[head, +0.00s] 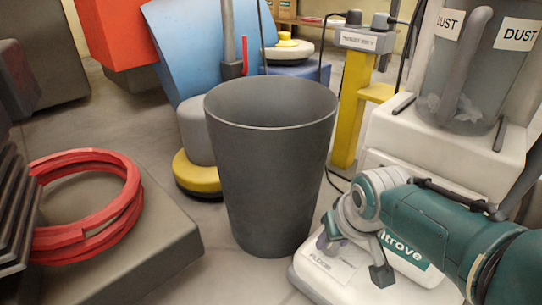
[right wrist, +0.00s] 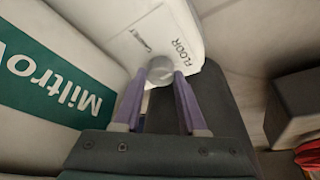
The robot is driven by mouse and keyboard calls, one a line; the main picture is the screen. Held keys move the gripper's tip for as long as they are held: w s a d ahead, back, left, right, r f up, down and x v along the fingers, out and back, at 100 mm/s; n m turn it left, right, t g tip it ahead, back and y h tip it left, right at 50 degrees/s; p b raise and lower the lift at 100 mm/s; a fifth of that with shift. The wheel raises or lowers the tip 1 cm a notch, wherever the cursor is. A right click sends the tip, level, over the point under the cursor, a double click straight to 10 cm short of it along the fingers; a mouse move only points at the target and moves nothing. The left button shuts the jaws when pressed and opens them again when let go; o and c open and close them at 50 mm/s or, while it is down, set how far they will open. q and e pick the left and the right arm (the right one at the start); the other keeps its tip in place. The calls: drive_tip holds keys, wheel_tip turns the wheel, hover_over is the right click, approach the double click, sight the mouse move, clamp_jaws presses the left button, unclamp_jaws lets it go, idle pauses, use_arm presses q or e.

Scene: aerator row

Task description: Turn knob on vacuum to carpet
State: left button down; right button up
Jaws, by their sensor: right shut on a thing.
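The vacuum (head: 450,150) is a white machine at the right of the head view, with a clear dust bin and a green label on its low base. A small grey knob (right wrist: 160,72) sits on the white base beside a label reading FLOOR (right wrist: 183,38), in the right wrist view. The same label (head: 320,264) shows in the head view. My right gripper (head: 327,238) is low over the base. In the wrist view its purple fingers (right wrist: 160,80) are shut on the knob, one on each side. My left gripper is not in view.
A dark bin (head: 265,180) stands left of the vacuum. A red hose coil (head: 85,210) lies on a grey block at the left. Some grey floor is clear.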

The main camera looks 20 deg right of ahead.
clamp_jaws()
drive_tip(key=shift+s+d+n+p, duration=0.1)
drive_tip(key=shift+n+p, duration=0.25)
drive_tip(key=shift+n, duration=0.15)
drive_tip(key=shift+n+y, duration=0.3)
drive_tip(key=o, duration=0.7)
unclamp_jaws()
drive_tip(key=shift+f, duration=0.1)
